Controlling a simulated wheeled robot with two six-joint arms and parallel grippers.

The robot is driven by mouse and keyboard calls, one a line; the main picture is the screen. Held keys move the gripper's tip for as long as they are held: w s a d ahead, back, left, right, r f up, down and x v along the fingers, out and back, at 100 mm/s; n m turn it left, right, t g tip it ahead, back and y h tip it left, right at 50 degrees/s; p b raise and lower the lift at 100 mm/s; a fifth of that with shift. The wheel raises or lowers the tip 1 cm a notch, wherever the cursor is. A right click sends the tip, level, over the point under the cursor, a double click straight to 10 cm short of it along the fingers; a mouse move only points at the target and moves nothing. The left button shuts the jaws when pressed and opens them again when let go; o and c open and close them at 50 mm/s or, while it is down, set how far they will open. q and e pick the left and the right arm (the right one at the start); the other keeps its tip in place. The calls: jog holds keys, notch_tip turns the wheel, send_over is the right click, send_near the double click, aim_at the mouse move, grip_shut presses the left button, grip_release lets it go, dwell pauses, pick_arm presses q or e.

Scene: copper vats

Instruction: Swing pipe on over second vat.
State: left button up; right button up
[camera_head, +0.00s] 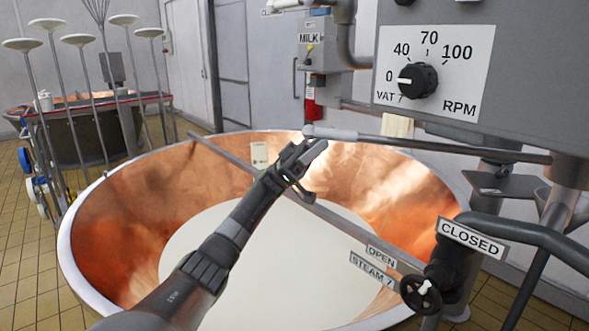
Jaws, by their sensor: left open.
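A grey swing pipe (455,148) with a pale rounded end runs leftward from an upright post at the right, over the far part of the near copper vat (100,240). The vat holds white liquid. My left gripper (308,168) is open and empty above the vat, just below and left of the pipe's pale end. I cannot tell whether they touch. Another copper vat (75,100) stands at the back left. I cannot tell which vat counts as the second. My right gripper is out of view.
A long flat bar (345,226) crosses the vat under my left arm. A control box (520,60) with an RPM knob (418,80) hangs at upper right. A steam valve handwheel (421,294) and a CLOSED sign (472,238) are lower right. Several white-topped rods (80,40) stand at left.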

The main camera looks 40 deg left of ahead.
pick_arm(q)
jog(key=w+b+v, duration=0.1)
jog(key=b+v, duration=0.4)
jog(key=v, duration=0.8)
jog(key=shift+s+a+f, duration=0.2)
jog(key=shift+s+a, duration=0.1)
jog(key=shift+s, duration=0.15)
